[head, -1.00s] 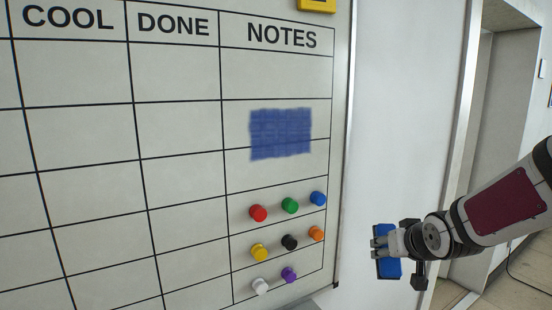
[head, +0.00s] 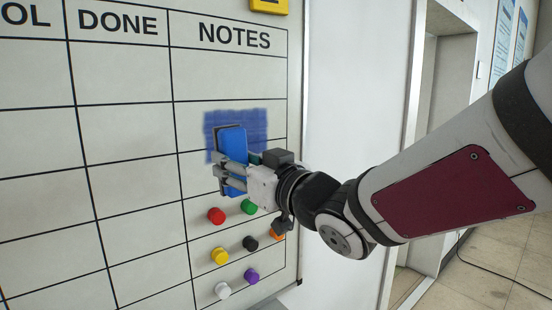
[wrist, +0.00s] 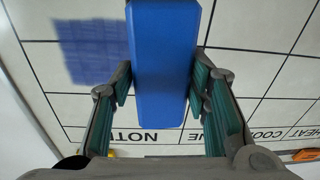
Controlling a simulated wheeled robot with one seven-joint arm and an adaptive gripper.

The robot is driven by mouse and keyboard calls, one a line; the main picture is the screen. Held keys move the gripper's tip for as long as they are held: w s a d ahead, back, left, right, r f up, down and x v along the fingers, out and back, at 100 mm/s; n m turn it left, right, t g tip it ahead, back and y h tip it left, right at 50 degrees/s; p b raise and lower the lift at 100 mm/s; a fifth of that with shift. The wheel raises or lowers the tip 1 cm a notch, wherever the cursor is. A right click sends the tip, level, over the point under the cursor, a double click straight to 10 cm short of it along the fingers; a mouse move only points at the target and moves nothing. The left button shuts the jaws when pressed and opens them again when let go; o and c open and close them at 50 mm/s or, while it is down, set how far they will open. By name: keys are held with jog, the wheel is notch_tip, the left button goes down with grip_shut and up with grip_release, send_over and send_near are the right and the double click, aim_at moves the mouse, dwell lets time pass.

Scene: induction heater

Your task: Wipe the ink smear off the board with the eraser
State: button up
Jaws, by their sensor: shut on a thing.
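The whiteboard (head: 120,150) has a ruled table with a blue ink smear (head: 255,121) in the NOTES column. The smear also shows at the upper left of the wrist view (wrist: 88,50). My gripper (head: 232,180) is shut on the blue eraser (head: 234,160), which has a dark pad on its board side. In the head view the eraser overlaps the smear's lower left part. In the wrist view the eraser (wrist: 163,65) sits between the fingers, to the right of the smear. I cannot tell whether its pad touches the board.
Several coloured magnets, among them a red one (head: 216,215) and a purple one (head: 251,276), sit on the board just below my gripper. A yellow object (head: 268,6) is at the board's top edge. A doorway (head: 440,120) is at the right.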

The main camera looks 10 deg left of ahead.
aim_at(202, 147)
jog(key=shift+s+a+r+n+g+y, duration=0.3)
jog(key=shift+s+a+r+g+y, duration=0.15)
jog(key=shift+s, duration=0.3)
jog(key=shift+a+r, duration=0.1)
jog(key=shift+a, duration=0.1)
jog(key=shift+w+d+f+b+x, duration=0.1)
jog(key=shift+x, duration=0.8)
jog(key=shift+w+d+f+b+x, duration=0.1)
jog(key=shift+w+x, duration=0.05)
jog(key=shift+x, duration=0.8)
jog(key=shift+w+f+b+x, duration=0.1)
jog(key=shift+x, duration=0.8)
jog(key=shift+b+x, duration=0.5)
jog(key=shift+x, duration=0.45)
jog(key=shift+w+d, duration=0.1)
